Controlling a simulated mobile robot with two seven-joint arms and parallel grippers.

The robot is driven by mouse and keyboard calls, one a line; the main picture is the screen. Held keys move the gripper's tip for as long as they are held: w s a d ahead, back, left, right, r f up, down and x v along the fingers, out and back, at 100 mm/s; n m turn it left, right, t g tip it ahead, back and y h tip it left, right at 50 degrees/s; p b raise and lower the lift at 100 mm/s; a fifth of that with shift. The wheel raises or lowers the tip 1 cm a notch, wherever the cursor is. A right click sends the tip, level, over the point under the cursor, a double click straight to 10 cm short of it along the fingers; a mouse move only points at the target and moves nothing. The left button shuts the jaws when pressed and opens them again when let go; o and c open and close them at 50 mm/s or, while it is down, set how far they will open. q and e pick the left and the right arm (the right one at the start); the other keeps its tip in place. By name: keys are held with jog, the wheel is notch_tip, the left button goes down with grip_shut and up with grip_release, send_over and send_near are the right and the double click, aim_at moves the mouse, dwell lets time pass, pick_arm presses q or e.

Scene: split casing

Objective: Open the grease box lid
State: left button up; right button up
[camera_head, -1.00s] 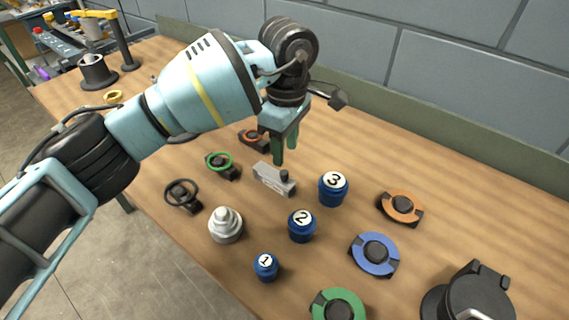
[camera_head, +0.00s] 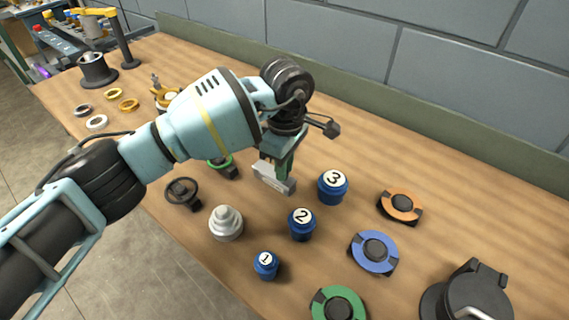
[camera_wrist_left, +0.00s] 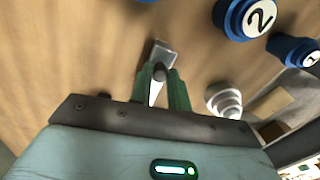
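My left gripper (camera_head: 279,160) is down at a small grey block (camera_head: 271,180) on the wooden table. In the left wrist view its green fingers (camera_wrist_left: 161,80) stand on either side of the block's dark knob (camera_wrist_left: 160,72); whether they press on it I cannot tell. The grey block (camera_wrist_left: 161,54) shows beyond the fingertips there. In the head view the fingers hide the knob. A black round container with a hinged lid and a silver handle (camera_head: 475,300) stands at the lower right, its lid apparently down. Nothing is labelled as the grease box. My right gripper is out of view.
Blue numbered jars (camera_head: 302,224) stand right of the block. Beyond them lie orange, blue (camera_head: 374,252) and green ring parts. A grey wall borders the back; the table behind the jars is clear.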

aim_at(270, 170)
pick_arm(q)
jog(key=shift+c, duration=1.1)
grip_shut()
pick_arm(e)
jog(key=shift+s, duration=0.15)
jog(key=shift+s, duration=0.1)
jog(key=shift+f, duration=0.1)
